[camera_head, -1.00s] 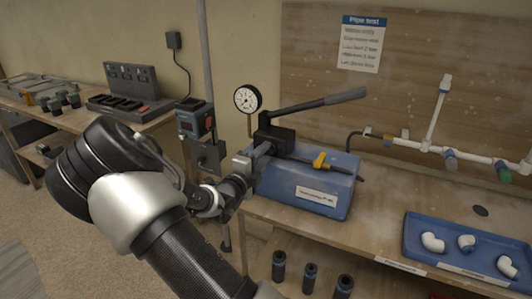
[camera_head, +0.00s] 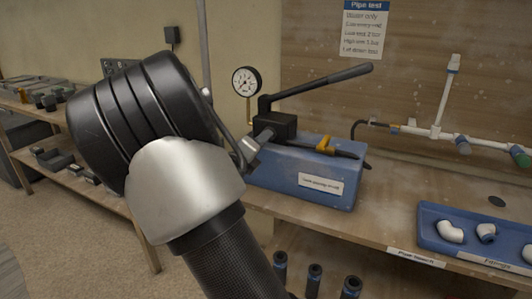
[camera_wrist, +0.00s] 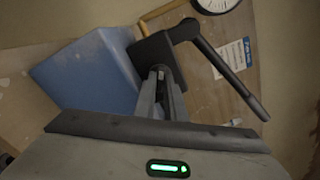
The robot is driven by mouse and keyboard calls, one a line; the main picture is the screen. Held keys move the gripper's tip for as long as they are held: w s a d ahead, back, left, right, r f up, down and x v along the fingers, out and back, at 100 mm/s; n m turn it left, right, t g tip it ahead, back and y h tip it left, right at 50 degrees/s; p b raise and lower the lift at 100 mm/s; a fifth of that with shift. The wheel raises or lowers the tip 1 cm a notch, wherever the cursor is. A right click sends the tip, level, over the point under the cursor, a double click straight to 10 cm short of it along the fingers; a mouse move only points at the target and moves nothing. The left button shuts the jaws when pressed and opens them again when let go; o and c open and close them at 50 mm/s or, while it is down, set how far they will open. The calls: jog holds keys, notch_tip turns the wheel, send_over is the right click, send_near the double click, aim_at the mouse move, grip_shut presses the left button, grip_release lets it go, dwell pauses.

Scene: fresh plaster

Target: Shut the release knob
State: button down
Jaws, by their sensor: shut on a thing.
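The blue test pump (camera_head: 285,190) sits on the bench, with a black block (camera_head: 284,126) and a long black lever (camera_head: 325,86) raised to the right. The pump's blue body also shows in the wrist view (camera_wrist: 85,75). My gripper (camera_wrist: 160,76) reaches the near face of the black block (camera_wrist: 152,48). Its fingers are shut on a small part there, which looks like the release knob; the fingers cover most of it, so its turn cannot be read.
A gauge (camera_head: 245,82) stands behind the block. A blue tray (camera_head: 430,225) with white fittings and white pipework (camera_head: 480,142) are at the right. Black cylinders (camera_head: 315,278) stand below the bench.

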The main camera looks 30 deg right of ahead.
jog(key=shift+m+p, duration=0.35)
jog(key=shift+m, duration=0.45)
jog(key=m, duration=0.8)
jog(key=shift+m, duration=1.2)
jog(key=c, duration=1.8)
grip_release()
jog(key=shift+o, duration=0.2)
